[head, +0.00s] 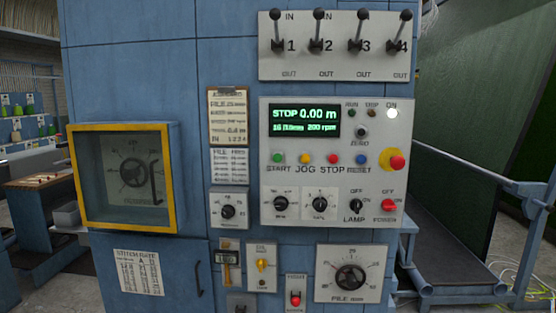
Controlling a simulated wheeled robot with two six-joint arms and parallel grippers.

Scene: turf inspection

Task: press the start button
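The start button is a small green button (278,159) with the label START below it, at the left of a button row on the grey control panel (375,135). To its right are a yellow JOG button (305,158), a red STOP button (333,158) and a blue RESET button (361,159). A white lamp (392,113) under the label ON is bright. Neither of my grippers shows in the head view.
A red mushroom button on a yellow base (394,161) sits right of the row. Knobs and a red POWER switch (388,205) are below. Several levers (322,44) stick out above. A yellow-framed window (124,178) is at left, a railing (480,168) at right.

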